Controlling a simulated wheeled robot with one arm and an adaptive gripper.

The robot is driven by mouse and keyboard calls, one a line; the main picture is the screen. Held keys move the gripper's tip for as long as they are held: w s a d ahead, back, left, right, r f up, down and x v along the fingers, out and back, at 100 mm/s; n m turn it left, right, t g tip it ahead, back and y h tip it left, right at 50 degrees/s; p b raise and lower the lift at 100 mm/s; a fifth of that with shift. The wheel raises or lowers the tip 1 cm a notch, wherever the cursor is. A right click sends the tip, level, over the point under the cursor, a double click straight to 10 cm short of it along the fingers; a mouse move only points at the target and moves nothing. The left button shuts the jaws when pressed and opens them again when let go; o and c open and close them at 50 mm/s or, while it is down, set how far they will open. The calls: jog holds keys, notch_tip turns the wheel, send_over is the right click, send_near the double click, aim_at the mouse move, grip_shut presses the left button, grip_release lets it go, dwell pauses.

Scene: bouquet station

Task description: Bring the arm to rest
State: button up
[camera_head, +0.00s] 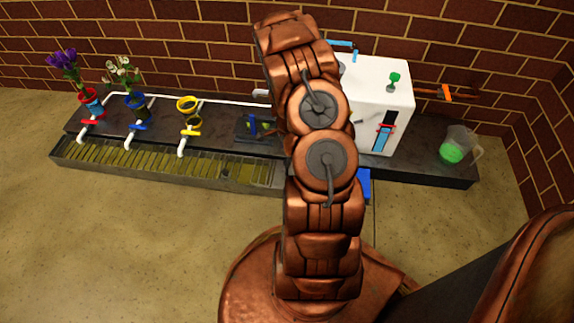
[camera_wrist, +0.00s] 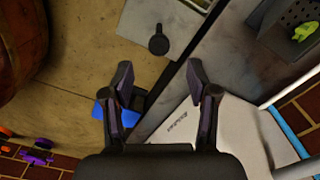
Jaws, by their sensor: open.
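My copper-coloured arm stands folded upright in the middle of the head view, and its bulk hides part of the bench and the white tank behind it. My gripper (camera_wrist: 160,78) shows in the wrist view with its two dark fingers spread apart. Nothing is between the fingers. The white tank (camera_wrist: 225,130) lies just below and right of the fingers in that view; I cannot tell the distance. The gripper itself is not discernible in the head view.
The dark bench (camera_head: 460,172) carries the white tank (camera_head: 365,85), a jug (camera_head: 458,145) of green liquid, and white pipes with coloured valves. A red vase (camera_head: 91,103) and blue vase (camera_head: 136,102) hold flowers; a yellow ring (camera_head: 187,104) stands beside them. A brick wall rises behind.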

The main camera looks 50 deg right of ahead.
jog(key=shift+r, duration=0.3)
dwell(0.5)
jog(key=s+a+r+n+p, duration=0.1)
jog(key=a+r+n+p, duration=0.4)
jog(key=r, duration=1)
jog(key=s+a+r+n+p, duration=0.1)
jog(key=a+r+n+p, duration=0.1)
jog(key=a+r+p, duration=0.9)
jog(key=s+a+r+n+p, duration=0.1)
jog(key=a+r+n+p, duration=0.25)
jog(key=r, duration=1.45)
jog(key=s+a+r+n+p, duration=0.4)
jog(key=s+r+p, duration=0.2)
jog(key=r, duration=0.4)
jog(key=s+a+r+n+g+p, duration=0.1)
jog(key=s+a+r+n+p, duration=0.3)
jog(key=s+r+p, duration=0.2)
jog(key=s+a+r+n+p, duration=0.4)
jog(key=s+r, duration=0.4)
jog(key=r, duration=0.5)
jog(key=shift+s+a+r+g+p, duration=0.4)
jog(key=shift+a+p, duration=0.1)
jog(key=shift+p, duration=0.5)
jog(key=shift+n, duration=0.25)
